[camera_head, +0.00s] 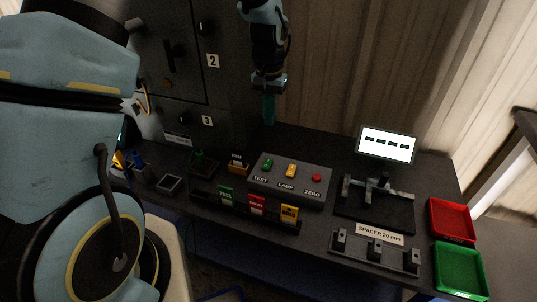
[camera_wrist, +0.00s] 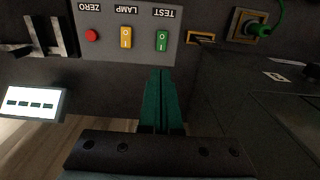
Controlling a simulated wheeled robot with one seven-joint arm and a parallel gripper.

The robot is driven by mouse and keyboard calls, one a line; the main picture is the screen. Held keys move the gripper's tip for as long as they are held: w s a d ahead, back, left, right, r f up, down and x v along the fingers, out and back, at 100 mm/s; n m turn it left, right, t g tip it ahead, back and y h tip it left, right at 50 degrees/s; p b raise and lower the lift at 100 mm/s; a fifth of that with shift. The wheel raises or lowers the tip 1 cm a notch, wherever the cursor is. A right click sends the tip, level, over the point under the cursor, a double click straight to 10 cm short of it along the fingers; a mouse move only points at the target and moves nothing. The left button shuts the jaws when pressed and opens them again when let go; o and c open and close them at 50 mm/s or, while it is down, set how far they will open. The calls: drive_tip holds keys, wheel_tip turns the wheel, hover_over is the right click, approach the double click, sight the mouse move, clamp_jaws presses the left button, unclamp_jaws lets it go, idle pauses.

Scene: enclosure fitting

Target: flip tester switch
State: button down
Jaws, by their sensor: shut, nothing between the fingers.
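The tester is a grey box (camera_head: 262,187) on the dark bench, with a green TEST switch (camera_head: 267,163), a yellow LAMP switch (camera_head: 291,171) and a red ZERO button (camera_head: 316,178). My gripper (camera_head: 269,121) is shut and empty, hanging above and behind the box, fingers pointing down. In the wrist view the shut green fingers (camera_wrist: 161,75) reach toward the box, just below the green TEST switch (camera_wrist: 162,40) in the picture. The yellow LAMP switch (camera_wrist: 126,38) and red ZERO button (camera_wrist: 92,35) also show there. I cannot see the fingers touching any switch.
In front of the tester stands a rack with green, red and yellow cards (camera_head: 257,204). To the right are a black fixture (camera_head: 350,206), a lit screen (camera_head: 387,144), a spacer rail (camera_head: 350,250), a red tray (camera_head: 432,218) and a green tray (camera_head: 437,262). A dark cabinet (camera_head: 185,70) stands behind left.

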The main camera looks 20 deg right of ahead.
sight(268, 162)
wheel_tip(268, 162, down, 14)
drive_tip(key=p, duration=0.3)
drive_tip(key=shift+a+r, duration=0.1)
drive_tip(key=shift+r, duration=0.15)
drive_tip(key=shift+f, duration=0.25)
drive_tip(key=shift+f+b, duration=0.2)
drive_tip(key=shift+b, duration=0.1)
drive_tip(key=shift+s, duration=0.1)
drive_tip(key=shift+s+a+r+p, duration=0.2)
drive_tip(key=shift+s+a+p, duration=0.1)
drive_tip(key=shift+s+a, duration=0.2)
idle(0.4)
